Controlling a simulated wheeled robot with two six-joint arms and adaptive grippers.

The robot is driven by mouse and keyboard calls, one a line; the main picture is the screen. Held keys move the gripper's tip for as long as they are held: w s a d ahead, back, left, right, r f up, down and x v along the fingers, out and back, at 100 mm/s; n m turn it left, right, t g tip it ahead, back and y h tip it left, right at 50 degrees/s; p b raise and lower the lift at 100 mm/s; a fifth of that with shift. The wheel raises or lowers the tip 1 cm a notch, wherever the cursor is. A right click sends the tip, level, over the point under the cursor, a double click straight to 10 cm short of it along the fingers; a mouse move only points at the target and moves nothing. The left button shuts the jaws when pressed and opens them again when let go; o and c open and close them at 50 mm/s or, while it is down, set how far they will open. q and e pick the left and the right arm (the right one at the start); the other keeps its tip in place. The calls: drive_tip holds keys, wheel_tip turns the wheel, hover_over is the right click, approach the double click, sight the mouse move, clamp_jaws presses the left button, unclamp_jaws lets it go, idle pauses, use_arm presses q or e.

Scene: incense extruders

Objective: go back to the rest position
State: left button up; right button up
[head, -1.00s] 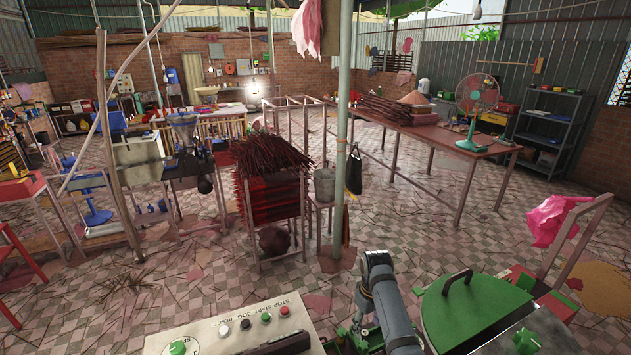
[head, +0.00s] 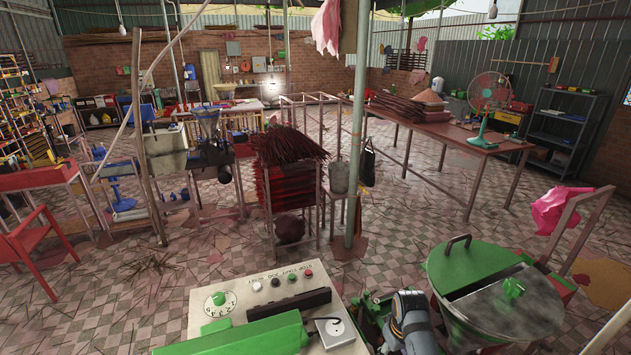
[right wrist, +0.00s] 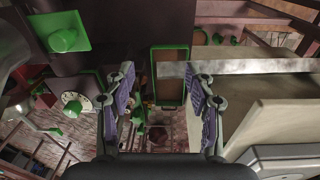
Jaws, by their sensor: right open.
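My right gripper (right wrist: 159,88) shows in the right wrist view with its two purple-padded fingers spread apart and nothing between them. Beyond the fingers are green-edged machine parts and the floor. In the head view my right arm shows at the bottom, between the control panel and the green-lidded drum. Its fingers are hidden there. My left gripper is not in view.
A control panel (head: 232,288) with a dial and buttons stands at the bottom centre, with a green bar (head: 240,338) in front. A green-lidded drum (head: 470,265) stands to the right. A post (head: 358,130) and a rack of sticks (head: 290,185) stand ahead.

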drive_tip(key=s+d+r+m+t, duration=0.1)
drive_tip(key=s+d+r, duration=0.15)
drive_tip(key=s, duration=0.85)
drive_tip(key=s+d+r+m+t, duration=0.15)
drive_tip(key=s+r, duration=0.25)
drive_tip(key=s, duration=0.6)
wheel_tip(320, 180, down, 33)
drive_tip(key=s+d+g+b, duration=0.1)
drive_tip(key=s+d+b, duration=0.1)
drive_tip(key=b, duration=0.5)
use_arm(q)
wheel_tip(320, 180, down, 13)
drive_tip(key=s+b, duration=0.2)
drive_tip(key=b, duration=0.4)
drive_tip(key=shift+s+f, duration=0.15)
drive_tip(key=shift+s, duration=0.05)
use_arm(e)
drive_tip(key=s+f+g, duration=0.1)
drive_tip(key=s+f, duration=1.7)
drive_tip(key=f, duration=0.5)
drive_tip(key=shift+s+d+h, duration=0.3)
drive_tip(key=shift+s+d, duration=0.1)
drive_tip(key=shift+d, duration=0.05)
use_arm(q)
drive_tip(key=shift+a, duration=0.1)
use_arm(e)
drive_tip(key=shift+m, duration=0.25)
drive_tip(key=shift+c, duration=0.5)
